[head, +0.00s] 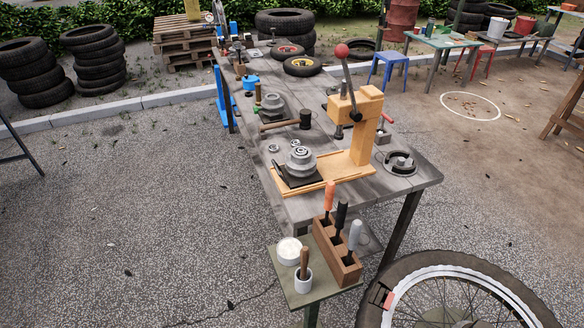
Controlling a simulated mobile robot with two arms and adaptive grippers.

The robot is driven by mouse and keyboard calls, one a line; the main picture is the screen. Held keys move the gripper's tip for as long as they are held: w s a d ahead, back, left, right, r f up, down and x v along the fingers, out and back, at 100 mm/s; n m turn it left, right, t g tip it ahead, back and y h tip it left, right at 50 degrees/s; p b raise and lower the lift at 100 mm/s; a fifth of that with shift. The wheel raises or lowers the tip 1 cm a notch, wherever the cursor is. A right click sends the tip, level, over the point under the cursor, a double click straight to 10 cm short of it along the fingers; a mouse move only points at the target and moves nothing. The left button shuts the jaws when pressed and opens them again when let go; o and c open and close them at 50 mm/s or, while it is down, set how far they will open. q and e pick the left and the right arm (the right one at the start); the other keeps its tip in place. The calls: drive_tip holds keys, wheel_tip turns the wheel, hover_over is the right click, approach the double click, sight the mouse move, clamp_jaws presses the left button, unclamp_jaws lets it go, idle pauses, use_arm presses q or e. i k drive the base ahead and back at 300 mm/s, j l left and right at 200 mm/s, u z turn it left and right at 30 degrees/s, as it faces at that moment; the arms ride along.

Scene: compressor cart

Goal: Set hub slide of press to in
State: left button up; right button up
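The orange-yellow press (366,125) stands on the workbench, with a long lever (347,78) that ends in a red knob (341,50). The lever is raised. Its dark ram (339,131) points down beneath the press head. A flat yellow base runs left from the press column. The dark hub slide (298,182) sits at the left end of this base, away from the column, with a stepped grey hub (301,163) on it. The hub is left of the ram, not under it. Neither of my grippers is in view.
The workbench (408,184) also holds a hammer (303,119), a second grey hub (271,106) and a round grey part (400,163). A wooden tool block (337,252) stands on a low stand in front. A large wheel (395,285) is at lower right. Pavement at left is clear.

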sight(297, 172)
drive_tip(key=j+z, duration=0.1)
drive_tip(key=z, duration=0.4)
drive_tip(key=j+z, duration=0.1)
drive_tip(key=z, duration=0.35)
drive_tip(key=j+z, duration=0.1)
drive_tip(key=z, duration=0.4)
drive_tip(key=j+z, duration=0.3)
drive_tip(key=z, duration=0.2)
drive_tip(key=k+j+z, duration=0.15)
drive_tip(key=z, duration=0.35)
drive_tip(key=k+j+z, duration=0.15)
drive_tip(key=j+z, duration=0.3)
drive_tip(key=k+j+z, duration=0.1)
drive_tip(key=z, duration=0.4)
drive_tip(key=k+j+z, duration=0.1)
drive_tip(key=k+z, duration=0.15)
drive_tip(key=z, duration=0.25)
drive_tip(key=k+j+z, duration=0.2)
drive_tip(key=z, duration=0.2)
drive_tip(key=k+j+z, duration=0.1)
drive_tip(key=k+z, duration=0.5)
drive_tip(key=z, duration=0.25)
drive_tip(key=k+z, duration=0.2)
drive_tip(key=k, duration=1.35)
